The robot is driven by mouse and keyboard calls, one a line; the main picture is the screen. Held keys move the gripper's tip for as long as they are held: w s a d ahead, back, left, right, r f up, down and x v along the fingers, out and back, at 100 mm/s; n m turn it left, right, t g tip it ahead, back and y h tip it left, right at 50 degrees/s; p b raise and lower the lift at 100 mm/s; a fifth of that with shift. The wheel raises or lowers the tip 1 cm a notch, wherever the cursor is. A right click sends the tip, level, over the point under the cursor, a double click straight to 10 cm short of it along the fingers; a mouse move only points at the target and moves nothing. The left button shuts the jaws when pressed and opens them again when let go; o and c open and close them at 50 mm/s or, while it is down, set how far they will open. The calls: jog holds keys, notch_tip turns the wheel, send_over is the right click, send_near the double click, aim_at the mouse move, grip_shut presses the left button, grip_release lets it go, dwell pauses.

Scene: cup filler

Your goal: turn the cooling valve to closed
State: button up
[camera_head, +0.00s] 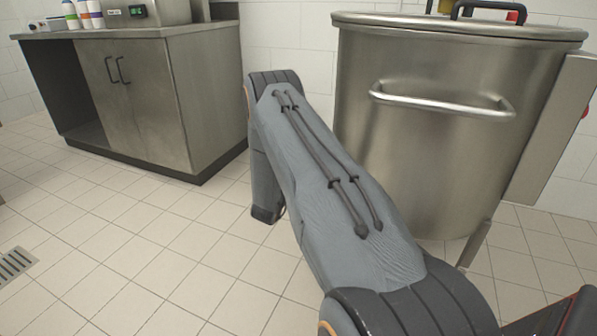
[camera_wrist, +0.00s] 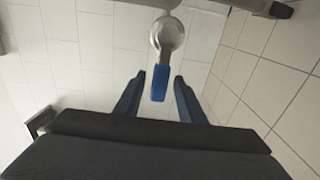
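The valve shows in the wrist view as a round metal body (camera_wrist: 167,32) with a blue-ended lever (camera_wrist: 160,83) that points down toward my gripper. My gripper (camera_wrist: 159,79) is open, with one blue finger on each side of the lever's blue end. Gaps show on both sides of the lever in the picture; how far it reaches in depth between the fingers I cannot tell. In the head view my arm covers the middle, and neither the gripper nor the valve shows there.
A large steel tank (camera_head: 425,150) with a handle bar stands to the right of my arm in the head view. A steel cabinet (camera_head: 145,105) with bottles and a device on top stands at the left. The tiled floor (camera_head: 120,240) between is clear, with a drain grate (camera_head: 14,264).

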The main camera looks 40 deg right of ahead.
jog(key=shift+a, duration=0.1)
jog(key=p+v, duration=0.2)
jog(key=v, duration=0.5)
jog(key=shift+s+a, duration=0.2)
jog(key=shift+a, duration=0.05)
